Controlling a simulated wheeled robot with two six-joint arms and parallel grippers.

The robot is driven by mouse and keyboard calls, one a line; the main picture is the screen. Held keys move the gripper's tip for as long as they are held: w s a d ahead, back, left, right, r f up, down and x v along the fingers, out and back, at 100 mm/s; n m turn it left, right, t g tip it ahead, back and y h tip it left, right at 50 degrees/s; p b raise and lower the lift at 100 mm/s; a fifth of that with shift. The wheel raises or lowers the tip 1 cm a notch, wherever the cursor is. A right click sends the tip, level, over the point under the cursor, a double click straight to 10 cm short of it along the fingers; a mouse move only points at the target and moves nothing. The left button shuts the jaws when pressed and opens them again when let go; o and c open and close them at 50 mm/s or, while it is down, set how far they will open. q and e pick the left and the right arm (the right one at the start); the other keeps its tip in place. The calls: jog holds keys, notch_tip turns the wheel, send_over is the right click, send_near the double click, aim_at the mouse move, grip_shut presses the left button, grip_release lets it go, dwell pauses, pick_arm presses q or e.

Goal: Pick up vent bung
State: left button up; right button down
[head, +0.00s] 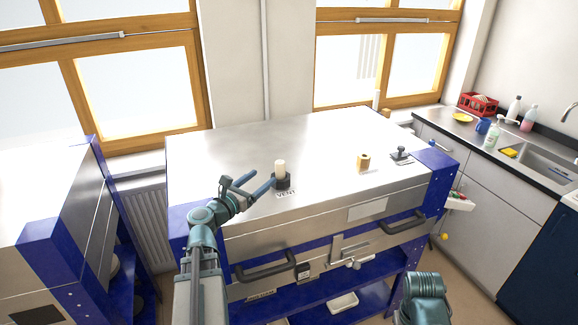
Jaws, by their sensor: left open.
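The vent bung (280,168) is a small cream cylinder standing upright in a dark round collar (284,182) on the kiln's steel lid. A "VENT" label (286,194) lies just in front of the collar. My left gripper (262,180) is open and empty, low over the lid just left of the bung. One of its fingers reaches close to the collar; I cannot tell whether they touch. The bung's lower end is hidden in the collar. Only a link of my right arm shows at the bottom right; its gripper is out of view.
A tan cylindrical piece (363,161) and a dark knobbed fitting (401,154) stand on the kiln lid (300,140) to the right. Most of the lid is clear. Handles (265,270) project from the front. A sink counter (440,121) stands at the right.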

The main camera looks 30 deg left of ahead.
aim_at(280, 164)
pick_arm(q)
jog(key=shift+w+a+r, duration=0.1)
jog(key=shift+w+a, duration=0.05)
jog(key=shift+w, duration=0.3)
jog(key=w, duration=0.7)
jog(key=shift+d, duration=0.3)
jog(key=shift+w+d+f, duration=0.1)
jog(key=shift+w+d, duration=0.05)
jog(key=shift+w, duration=0.9)
jog(key=shift+w+d+f, duration=0.1)
jog(key=shift+w, duration=0.95)
jog(key=shift+w+d+f, duration=0.1)
jog(key=shift+w+d, duration=0.05)
jog(key=shift+w, duration=0.9)
grip_shut()
